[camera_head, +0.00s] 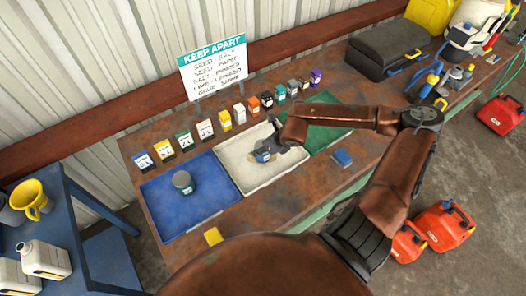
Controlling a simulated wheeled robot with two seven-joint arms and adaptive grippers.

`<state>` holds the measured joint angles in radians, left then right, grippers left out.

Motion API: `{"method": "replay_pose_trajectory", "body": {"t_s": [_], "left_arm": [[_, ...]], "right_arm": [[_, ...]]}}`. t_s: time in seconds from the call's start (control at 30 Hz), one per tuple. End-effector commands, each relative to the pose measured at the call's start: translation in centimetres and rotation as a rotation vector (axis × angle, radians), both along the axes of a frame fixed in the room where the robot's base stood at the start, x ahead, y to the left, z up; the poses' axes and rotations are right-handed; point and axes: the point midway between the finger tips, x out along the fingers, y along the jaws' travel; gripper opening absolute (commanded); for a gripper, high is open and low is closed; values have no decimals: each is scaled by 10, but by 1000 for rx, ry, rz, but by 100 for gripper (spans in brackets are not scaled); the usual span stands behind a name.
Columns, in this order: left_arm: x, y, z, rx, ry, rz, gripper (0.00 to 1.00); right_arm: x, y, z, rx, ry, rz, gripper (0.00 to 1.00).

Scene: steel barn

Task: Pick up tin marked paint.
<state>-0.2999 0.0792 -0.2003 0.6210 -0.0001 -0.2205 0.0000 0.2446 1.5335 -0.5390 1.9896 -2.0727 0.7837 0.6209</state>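A grey tin (183,182) with a greenish label stands on the blue mat at the left of the bench. A second grey tin (263,155) with a bluish label is over the white middle mat. Its base is too small to tell whether it rests there. The lettering on both tins is too small to read. My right gripper (272,143) is right at the second tin, its fingers against or around it; I cannot tell if they grip. My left gripper is not in view.
The white mat (238,184) lies between the blue mat (165,228) and the green mat (325,112). A row of small coloured containers (205,129) lines the back, below a KEEP APART sign (213,68). A blue block (342,158) and yellow block (213,236) lie near the front.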

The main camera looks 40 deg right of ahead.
Motion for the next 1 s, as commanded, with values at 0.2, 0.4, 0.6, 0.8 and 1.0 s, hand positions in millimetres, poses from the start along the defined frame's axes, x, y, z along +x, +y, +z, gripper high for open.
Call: {"method": "replay_pose_trajectory", "body": {"t_s": [0.2, 0.4, 0.6, 0.8, 1.0], "left_arm": [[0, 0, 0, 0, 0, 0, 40], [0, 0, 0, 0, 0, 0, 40], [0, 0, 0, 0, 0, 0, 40], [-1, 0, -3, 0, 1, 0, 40], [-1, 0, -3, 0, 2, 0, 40]], "right_arm": [[0, 0, 0, -1, 0, -1, 20], [1, 0, 1, 0, -2, 0, 14], [1, 0, 3, -1, -2, 0, 14], [1, -1, 19, -2, -3, 1, 14], [-17, 0, 51, -7, 0, 3, 14]]}}
